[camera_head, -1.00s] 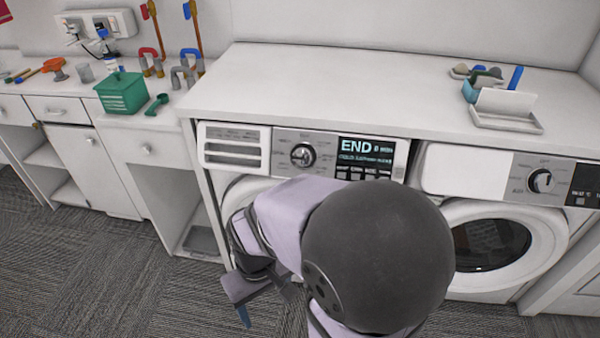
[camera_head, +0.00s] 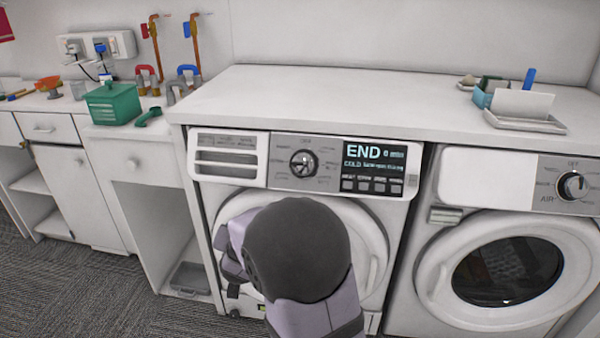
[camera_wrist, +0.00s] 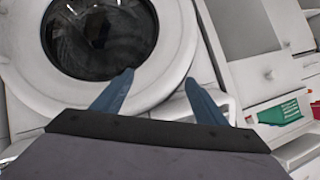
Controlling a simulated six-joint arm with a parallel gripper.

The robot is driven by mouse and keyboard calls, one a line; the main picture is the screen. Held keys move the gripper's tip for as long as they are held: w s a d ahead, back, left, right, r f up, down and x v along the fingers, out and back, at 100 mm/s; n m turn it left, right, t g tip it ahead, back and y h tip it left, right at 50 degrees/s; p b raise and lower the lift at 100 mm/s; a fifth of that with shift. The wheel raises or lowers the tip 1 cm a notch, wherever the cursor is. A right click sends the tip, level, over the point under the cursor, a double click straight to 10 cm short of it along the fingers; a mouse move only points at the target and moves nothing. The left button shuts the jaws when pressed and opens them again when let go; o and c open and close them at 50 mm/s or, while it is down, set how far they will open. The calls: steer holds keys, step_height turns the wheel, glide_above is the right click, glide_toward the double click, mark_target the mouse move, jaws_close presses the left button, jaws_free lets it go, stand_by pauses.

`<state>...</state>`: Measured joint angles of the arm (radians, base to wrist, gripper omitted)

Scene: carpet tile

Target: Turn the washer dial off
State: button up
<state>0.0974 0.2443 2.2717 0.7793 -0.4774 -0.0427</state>
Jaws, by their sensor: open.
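The washer dial (camera_head: 303,163) is a round grey knob on the control panel of the left machine, left of a display reading END. The washer (camera_head: 229,168) is white with a round front door. My arm covers much of that door in the head view. In the wrist view my gripper (camera_wrist: 158,92) shows two blue fingers spread apart with nothing between them. It faces a round machine door (camera_wrist: 180,60) with dark glass. The gripper is away from the dial, and the dial is not in the wrist view. In the head view the fingers are hidden behind my arm.
A second machine (camera_head: 487,180) with its own dial (camera_head: 572,186) stands to the right. The counter top (camera_head: 330,95) overhangs both machines and holds a white tray (camera_head: 525,122) at right. A green basket (camera_head: 113,105) sits on the left counter. Carpet is open at lower left.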

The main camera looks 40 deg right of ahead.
steer(key=d+r+m+h, duration=0.3)
steer(key=d+r+h, duration=0.2)
steer(key=d+r, duration=0.15)
steer(key=m+h, duration=0.2)
steer(key=h, duration=0.3)
glide_toward(301, 166)
steer(key=d, duration=0.2)
steer(key=shift+y, duration=0.3)
steer(key=shift+w+a+r+x, duration=0.1)
steer(key=shift+w+x, duration=0.05)
steer(key=shift+x, duration=1.65)
steer(key=shift+w+a+r+x, duration=0.1)
steer(key=shift+w+x, duration=0.05)
steer(key=shift+x, duration=1.65)
steer(key=c, duration=1)
